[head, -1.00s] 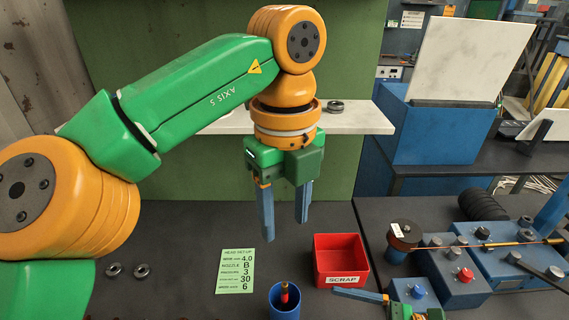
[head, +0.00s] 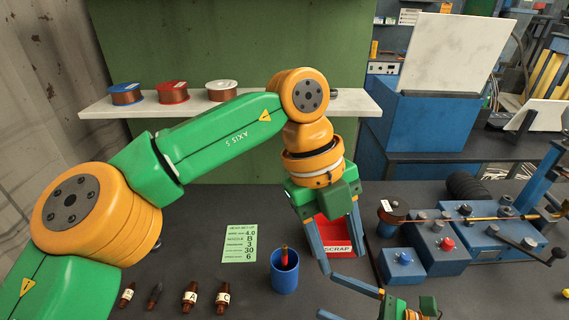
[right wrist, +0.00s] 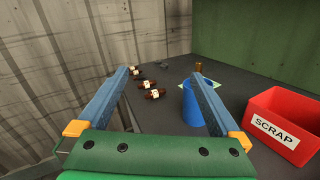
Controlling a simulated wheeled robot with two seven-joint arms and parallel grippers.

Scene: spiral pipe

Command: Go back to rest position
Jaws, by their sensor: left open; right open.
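My left gripper (head: 343,262) points down, open and empty, in front of the red scrap bin (head: 334,232) and partly hides it. My right gripper (head: 326,295) enters at the bottom of the head view, open, with its fingers pointing left. In the right wrist view, its two blue fingers (right wrist: 162,75) are spread wide with nothing between their tips. A blue cup (head: 285,273) holding a dark, red-marked item stands left of both grippers; it also shows in the right wrist view (right wrist: 192,104), behind the right-hand finger.
Several brown labelled nozzles (head: 190,297) lie at the front left. A green setup card (head: 240,243) lies behind the cup. Blue machine blocks (head: 437,246) with knobs and a copper-coloured rod stand at right. A white shelf (head: 184,103) holds wire spools at the back.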

